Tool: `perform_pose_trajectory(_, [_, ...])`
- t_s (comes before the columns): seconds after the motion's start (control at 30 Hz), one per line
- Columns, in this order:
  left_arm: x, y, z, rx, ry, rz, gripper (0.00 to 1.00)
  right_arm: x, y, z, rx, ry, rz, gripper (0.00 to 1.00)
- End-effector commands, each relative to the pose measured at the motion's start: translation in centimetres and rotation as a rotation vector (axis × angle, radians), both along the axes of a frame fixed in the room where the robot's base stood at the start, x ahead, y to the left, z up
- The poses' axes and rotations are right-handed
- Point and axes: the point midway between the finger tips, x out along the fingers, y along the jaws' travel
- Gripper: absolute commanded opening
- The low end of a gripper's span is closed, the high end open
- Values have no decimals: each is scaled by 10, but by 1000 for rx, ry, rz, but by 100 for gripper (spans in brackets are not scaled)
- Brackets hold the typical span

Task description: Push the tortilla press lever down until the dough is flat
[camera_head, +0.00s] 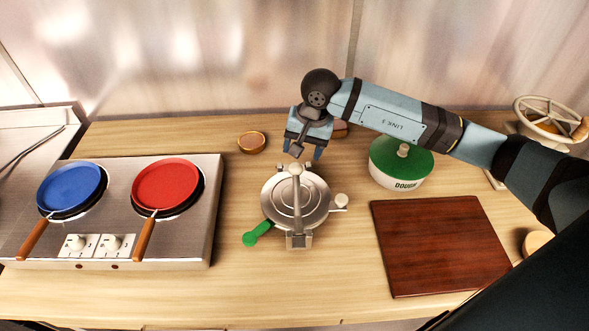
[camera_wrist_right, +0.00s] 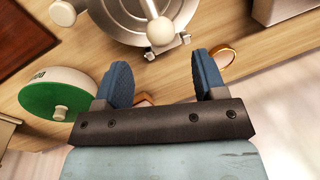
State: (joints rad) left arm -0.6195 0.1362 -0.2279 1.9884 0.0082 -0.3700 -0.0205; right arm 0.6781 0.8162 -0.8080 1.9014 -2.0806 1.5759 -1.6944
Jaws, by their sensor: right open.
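The round metal tortilla press (camera_head: 278,212) stands in the middle of the counter. Its lever ends in a pale ball knob (camera_head: 295,170) on the side towards my right gripper. In the right wrist view the knob (camera_wrist_right: 160,31) sits just beyond and between the fingertips. My right gripper (camera_head: 307,154) is open and empty, pointing down beside the far edge of the press, apart from the knob. No dough shows in the press; its inside is hidden. My left gripper is not in view.
A green-lidded tub marked DOUGH (camera_head: 400,178) stands right of the press, behind a brown board (camera_head: 440,245). A stove (camera_head: 200,225) with a blue pan (camera_head: 70,187) and a red pan (camera_head: 166,186) is left. A small bowl (camera_head: 251,142) sits behind. A green handle (camera_head: 257,234) sticks out front-left.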

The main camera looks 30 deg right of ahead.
Motion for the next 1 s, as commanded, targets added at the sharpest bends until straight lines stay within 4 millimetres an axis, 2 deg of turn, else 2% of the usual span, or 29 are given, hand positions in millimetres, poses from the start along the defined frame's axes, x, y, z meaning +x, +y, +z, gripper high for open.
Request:
perform_pose_trajectory(0.2, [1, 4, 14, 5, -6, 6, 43, 5, 9, -46, 4, 5, -1, 64])
perform_pose_trajectory(0.4, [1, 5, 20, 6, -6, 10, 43, 9, 13, -78, 4, 4, -1, 64])
perform_pose_trajectory(0.6, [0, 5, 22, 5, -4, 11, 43, 11, 15, -93, 4, 1, 0, 64])
perform_pose_trajectory(0.87, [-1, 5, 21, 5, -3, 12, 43, 11, 16, -95, 4, 0, -1, 64])
perform_pose_trajectory(0.9, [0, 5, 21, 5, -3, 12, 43, 11, 16, -95, 4, 0, -1, 62])
perform_pose_trajectory(1.0, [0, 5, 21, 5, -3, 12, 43, 11, 16, -95, 4, 0, -1, 39])
